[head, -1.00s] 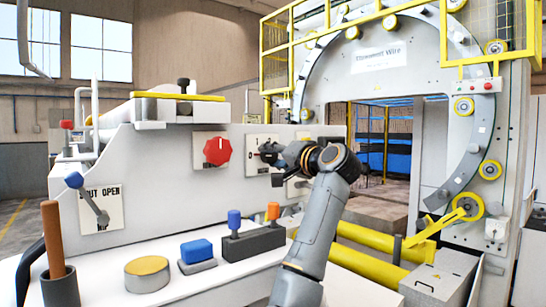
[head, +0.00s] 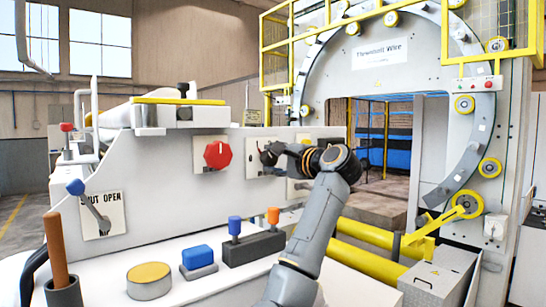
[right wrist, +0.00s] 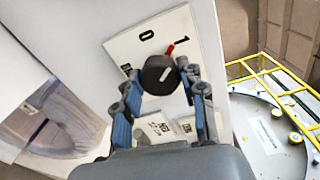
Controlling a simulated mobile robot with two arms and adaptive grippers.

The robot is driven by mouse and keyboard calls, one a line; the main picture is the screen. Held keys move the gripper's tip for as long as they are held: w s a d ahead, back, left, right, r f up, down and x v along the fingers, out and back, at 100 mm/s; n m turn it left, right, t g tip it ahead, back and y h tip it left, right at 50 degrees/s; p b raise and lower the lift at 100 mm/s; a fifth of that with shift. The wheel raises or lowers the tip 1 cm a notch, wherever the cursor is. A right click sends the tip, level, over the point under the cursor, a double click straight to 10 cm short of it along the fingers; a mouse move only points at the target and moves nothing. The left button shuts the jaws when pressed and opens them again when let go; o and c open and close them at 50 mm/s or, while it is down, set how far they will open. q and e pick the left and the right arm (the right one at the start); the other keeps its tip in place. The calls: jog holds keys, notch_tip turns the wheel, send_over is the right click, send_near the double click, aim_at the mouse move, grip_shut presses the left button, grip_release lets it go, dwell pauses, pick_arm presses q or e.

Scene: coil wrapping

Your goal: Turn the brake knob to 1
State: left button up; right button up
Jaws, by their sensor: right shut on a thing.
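The brake knob (right wrist: 159,75) is a round black knob on a white plate (right wrist: 124,46) marked 0 and 1. A short red pointer at its edge lies close to the 1. My right gripper (right wrist: 162,82) has one finger on each side of the knob and is shut on it. In the head view the right gripper (head: 274,153) is at the white machine panel and largely hides the knob. My left gripper is not in view.
A red knob (head: 217,154) is on the panel to the left. Yellow rollers (head: 365,262) lie to the right.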

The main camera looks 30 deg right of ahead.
jog(key=shift+m, duration=0.7)
jog(key=o, duration=1.1)
jog(key=shift+o, duration=0.2)
jog(key=s, duration=1.2)
jog(key=shift+d+r, duration=0.2)
jog(key=shift+d, duration=0.15)
